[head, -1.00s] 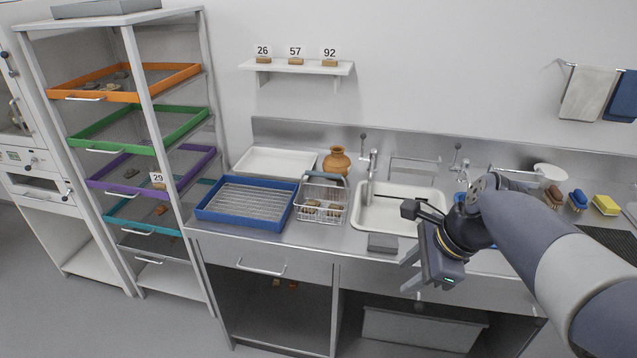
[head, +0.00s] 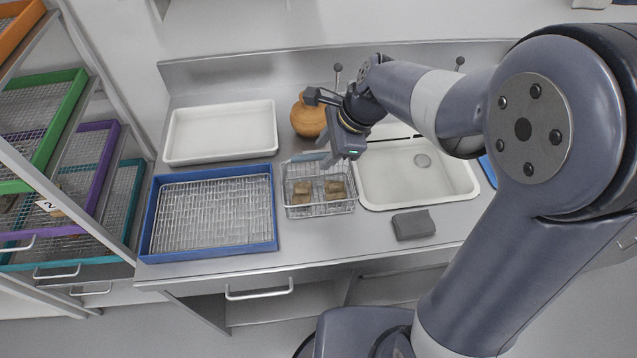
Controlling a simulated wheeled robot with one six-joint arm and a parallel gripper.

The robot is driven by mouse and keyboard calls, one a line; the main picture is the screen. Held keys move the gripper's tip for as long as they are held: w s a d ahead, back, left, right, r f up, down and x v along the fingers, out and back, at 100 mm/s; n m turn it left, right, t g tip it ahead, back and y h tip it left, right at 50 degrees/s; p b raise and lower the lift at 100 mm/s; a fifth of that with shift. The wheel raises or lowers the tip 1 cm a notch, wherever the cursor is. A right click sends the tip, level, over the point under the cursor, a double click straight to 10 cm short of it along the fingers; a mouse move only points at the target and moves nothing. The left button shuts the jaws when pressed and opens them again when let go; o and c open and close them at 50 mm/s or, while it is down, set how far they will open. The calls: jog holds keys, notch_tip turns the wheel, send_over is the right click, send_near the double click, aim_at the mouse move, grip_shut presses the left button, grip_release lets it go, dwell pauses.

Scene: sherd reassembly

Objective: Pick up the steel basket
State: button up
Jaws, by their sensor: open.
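The steel basket (head: 320,210) stands on the steel counter between the blue tray and the sink. It is a wire basket with several brown sherds (head: 334,190) inside. Its grey handle is at the back, near my gripper, and partly hard to make out. My gripper (head: 323,152) is open above the rear of the basket, its fingers pointing down and left. I cannot tell whether the fingers touch or straddle the handle.
A blue tray (head: 148,222) with a wire rack lies left of the basket, and a white tray (head: 170,158) behind it. A clay pot (head: 304,117) stands close behind my gripper. The sink (head: 467,194) and a grey block (head: 413,225) are to the right.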

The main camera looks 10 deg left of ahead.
aim_at(323, 154)
jog(key=shift+x, duration=1.6)
jog(key=shift+d+f, duration=0.15)
jog(key=shift+f, duration=0.05)
jog(key=shift+c, duration=0.4)
grip_shut()
